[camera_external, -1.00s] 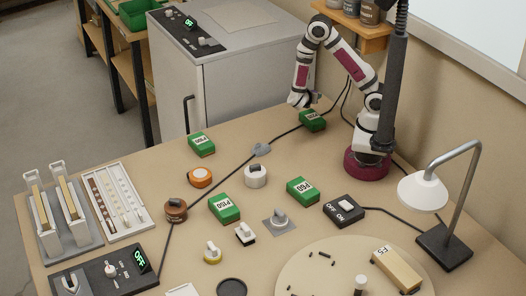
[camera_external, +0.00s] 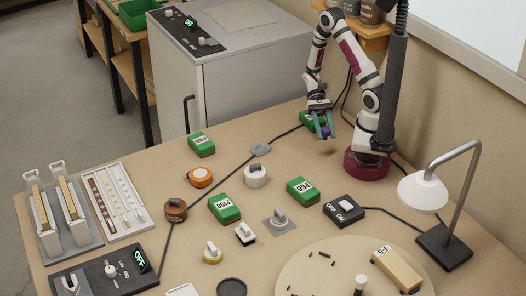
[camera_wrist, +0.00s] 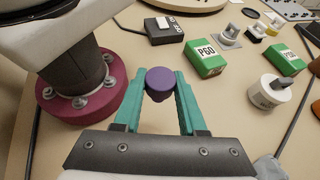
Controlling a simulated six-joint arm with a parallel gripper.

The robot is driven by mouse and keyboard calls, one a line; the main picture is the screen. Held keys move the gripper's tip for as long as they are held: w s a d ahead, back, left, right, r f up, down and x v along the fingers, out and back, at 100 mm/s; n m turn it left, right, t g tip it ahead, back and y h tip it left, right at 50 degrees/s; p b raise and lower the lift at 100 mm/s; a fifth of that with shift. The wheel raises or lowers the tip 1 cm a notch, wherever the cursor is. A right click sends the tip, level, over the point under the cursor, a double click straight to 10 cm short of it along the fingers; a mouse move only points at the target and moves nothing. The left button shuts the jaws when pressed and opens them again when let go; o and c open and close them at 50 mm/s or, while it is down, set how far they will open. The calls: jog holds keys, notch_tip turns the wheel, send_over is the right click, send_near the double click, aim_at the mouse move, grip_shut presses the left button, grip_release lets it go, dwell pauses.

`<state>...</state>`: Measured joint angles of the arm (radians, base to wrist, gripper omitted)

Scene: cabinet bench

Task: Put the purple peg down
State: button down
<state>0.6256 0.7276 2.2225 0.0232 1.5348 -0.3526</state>
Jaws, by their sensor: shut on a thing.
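My gripper (camera_external: 321,131) is near the back of the bench, beside my own base, pointing down. Its teal fingers are shut on the purple peg (camera_wrist: 160,82), whose round top shows between the fingertips in the wrist view. In the external view the peg (camera_external: 326,132) is a small purple spot between the fingers. It appears held above the bench top (camera_external: 300,152), with a shadow below it. The peg's lower end is mostly hidden.
The P60 green block (camera_external: 302,190), a white round knob (camera_external: 255,176) and an ON/OFF switch box (camera_external: 344,209) stand in front. A black cable crosses the bench. Bare bench lies right below the gripper.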

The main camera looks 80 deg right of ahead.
jog(key=w+r+m+t+y, duration=0.1)
jog(key=w+m+t, duration=0.65)
jog(key=w, duration=0.35)
send_over(283, 172)
jog(key=f, duration=0.6)
jog(key=shift+d, duration=0.2)
notch_tip(283, 172, down, 4)
jog(key=shift+a+f, duration=0.15)
jog(key=shift+f, duration=0.05)
jog(key=shift+f, duration=0.1)
jog(key=shift+c, duration=2.4)
grip_release()
